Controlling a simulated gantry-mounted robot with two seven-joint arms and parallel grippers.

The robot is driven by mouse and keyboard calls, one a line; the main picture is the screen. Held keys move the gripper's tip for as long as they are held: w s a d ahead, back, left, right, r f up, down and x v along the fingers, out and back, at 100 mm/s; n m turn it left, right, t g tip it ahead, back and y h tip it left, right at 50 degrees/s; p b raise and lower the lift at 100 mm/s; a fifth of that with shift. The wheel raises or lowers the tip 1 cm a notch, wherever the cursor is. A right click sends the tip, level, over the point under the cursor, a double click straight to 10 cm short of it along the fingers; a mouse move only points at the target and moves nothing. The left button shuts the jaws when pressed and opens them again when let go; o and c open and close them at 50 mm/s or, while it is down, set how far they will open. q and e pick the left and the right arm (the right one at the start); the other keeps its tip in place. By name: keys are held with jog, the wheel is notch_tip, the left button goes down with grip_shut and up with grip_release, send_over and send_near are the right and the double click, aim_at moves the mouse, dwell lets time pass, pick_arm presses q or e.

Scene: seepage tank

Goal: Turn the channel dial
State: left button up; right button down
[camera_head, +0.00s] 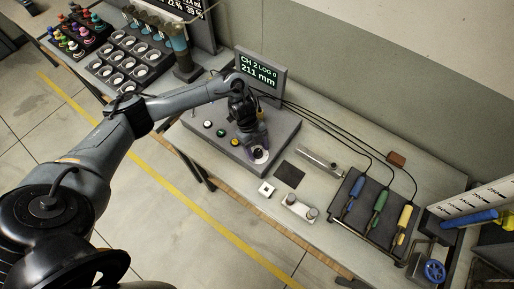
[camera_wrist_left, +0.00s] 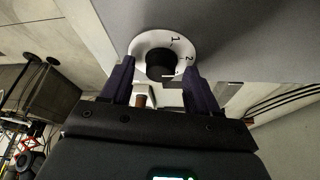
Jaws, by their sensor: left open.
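The channel dial (camera_head: 260,156) is a black knob on a white disc at the front right of the grey console (camera_head: 222,143). In the left wrist view, the knob (camera_wrist_left: 160,63) and the disc's marks 1 and 2 show. My left gripper (camera_head: 255,146) is over the dial; in the left wrist view the gripper (camera_wrist_left: 157,74) is open, with one dark finger on each side of the knob. I cannot tell whether the fingers touch it. The display (camera_head: 259,73) behind reads CH 2, LOG 0, 211 mm. My right gripper is not in view.
The console also carries a green button (camera_head: 221,132) and a yellow button (camera_head: 235,142). To the right are a dark square plate (camera_head: 289,173), a metal bar (camera_head: 319,162) and a rack with blue (camera_head: 354,192), green and yellow cabled probes.

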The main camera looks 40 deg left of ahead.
pick_arm(q)
jog(key=c, duration=1)
jog(key=shift+r+n+p, duration=0.2)
jog(key=shift+n+p, duration=0.2)
jog(key=shift+p, duration=0.4)
jog(key=shift+c, duration=0.2)
jog(key=n+t+p, duration=0.1)
jog(key=n+p, duration=0.1)
jog(key=p, duration=0.2)
jog(key=n+t+p, duration=0.1)
jog(key=n+p, duration=0.2)
jog(key=n+t+p, duration=0.1)
jog(key=n+p, duration=0.2)
jog(key=p, duration=0.1)
jog(key=shift+s+d+r+y+p, duration=0.15)
jog(key=shift+s+y+p, duration=0.15)
jog(key=shift+y+p, duration=0.1)
jog(key=shift+f+n+t+y+p, duration=0.2)
jog(key=shift+n+t+p, duration=0.1)
jog(key=shift+n+p, duration=0.5)
jog(key=shift+f+n+t+y+p, duration=0.1)
jog(key=shift+n+t+y+p, duration=0.15)
jog(key=shift+n+p, duration=0.55)
jog(key=o, duration=1)
jog(key=shift+o, duration=0.2)
